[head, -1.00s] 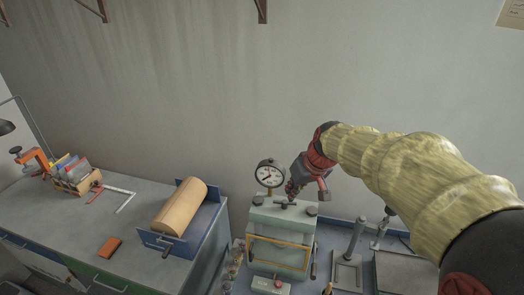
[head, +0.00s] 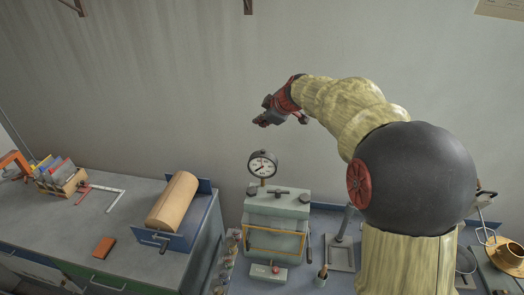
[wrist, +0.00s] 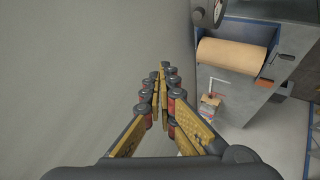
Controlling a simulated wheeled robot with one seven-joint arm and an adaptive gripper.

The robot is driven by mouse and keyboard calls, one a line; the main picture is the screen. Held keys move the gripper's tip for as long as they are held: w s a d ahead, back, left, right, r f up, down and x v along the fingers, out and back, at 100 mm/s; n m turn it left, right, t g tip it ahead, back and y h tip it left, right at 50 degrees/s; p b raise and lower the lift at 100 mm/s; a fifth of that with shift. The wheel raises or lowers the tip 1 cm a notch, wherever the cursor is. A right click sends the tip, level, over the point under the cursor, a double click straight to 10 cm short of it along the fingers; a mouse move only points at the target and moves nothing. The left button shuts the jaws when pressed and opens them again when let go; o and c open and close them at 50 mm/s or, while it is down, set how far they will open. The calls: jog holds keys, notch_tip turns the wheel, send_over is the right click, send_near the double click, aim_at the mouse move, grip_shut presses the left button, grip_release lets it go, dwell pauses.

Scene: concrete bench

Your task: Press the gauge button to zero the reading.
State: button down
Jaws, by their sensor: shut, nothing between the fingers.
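A round white-faced gauge (head: 262,163) with a dark rim and needle stands upright on a post on the pale green-grey machine (head: 275,210). A small grey box (head: 260,272) with a red button (head: 276,269) sits in front of the machine's base. I cannot tell whether this is the gauge's button. My gripper (head: 256,122) is shut and empty, raised above the gauge and pointing left, apart from it. The wrist view shows its fingers (wrist: 163,68) together, with part of the gauge (wrist: 217,12) at the top edge.
A brown roll (head: 173,202) in a blue holder lies on the left bench, with an orange-brown block (head: 104,246) and a file rack (head: 62,180). A dark cup (head: 322,275) stands right of the button box. The wall is close behind.

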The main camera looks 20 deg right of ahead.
jog(key=shift+f, duration=0.1)
dwell(0.3)
jog(key=b, duration=0.4)
send_over(261, 153)
notch_tip(261, 153, down, 7)
jog(key=shift+f, duration=0.1)
jog(key=shift+s+f+b, duration=0.1)
jog(key=shift+f+b, duration=0.65)
jog(key=shift+b, duration=0.2)
jog(key=shift+f+b, duration=0.8)
jog(key=shift+b, duration=0.9)
dwell(1.1)
jog(key=shift+r, duration=0.1)
dwell(0.4)
jog(key=shift+r, duration=0.75)
jog(key=shift+r+p, duration=0.9)
jog(key=shift+r, duration=1.65)
